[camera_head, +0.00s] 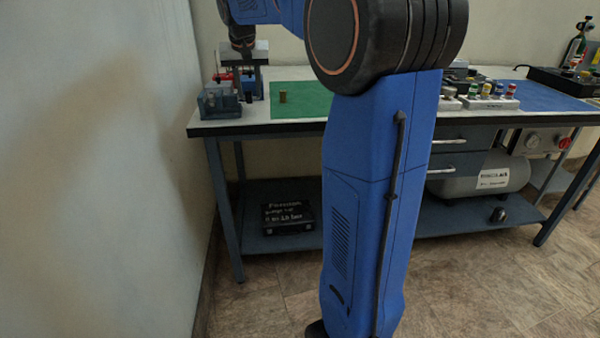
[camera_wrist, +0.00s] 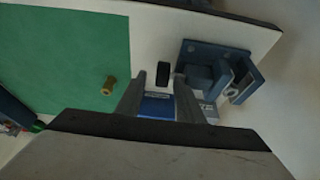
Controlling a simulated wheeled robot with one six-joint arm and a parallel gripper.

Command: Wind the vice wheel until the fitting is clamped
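The blue-grey vice (camera_head: 220,101) stands at the left end of the bench. In the wrist view the vice (camera_wrist: 190,54) is to the right of my gripper, with blocks and a small pale ring on it. I cannot clearly pick out its wheel. The brass fitting (camera_head: 282,97) stands on the green mat, apart from the vice; it also shows in the wrist view (camera_wrist: 109,85). My gripper (camera_head: 249,88) points down over the bench between vice and mat. In the wrist view its fingers (camera_wrist: 165,98) are apart, with a blue labelled object (camera_wrist: 157,106) visible between or beyond them; contact cannot be told.
A small black block (camera_wrist: 162,73) lies beside the vice. The green mat (camera_head: 305,97) is otherwise clear. A white rack with coloured tops (camera_head: 492,99) and a blue mat (camera_head: 545,97) are to the right. A wall (camera_head: 120,170) closes the left. A black case (camera_head: 288,219) lies below.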

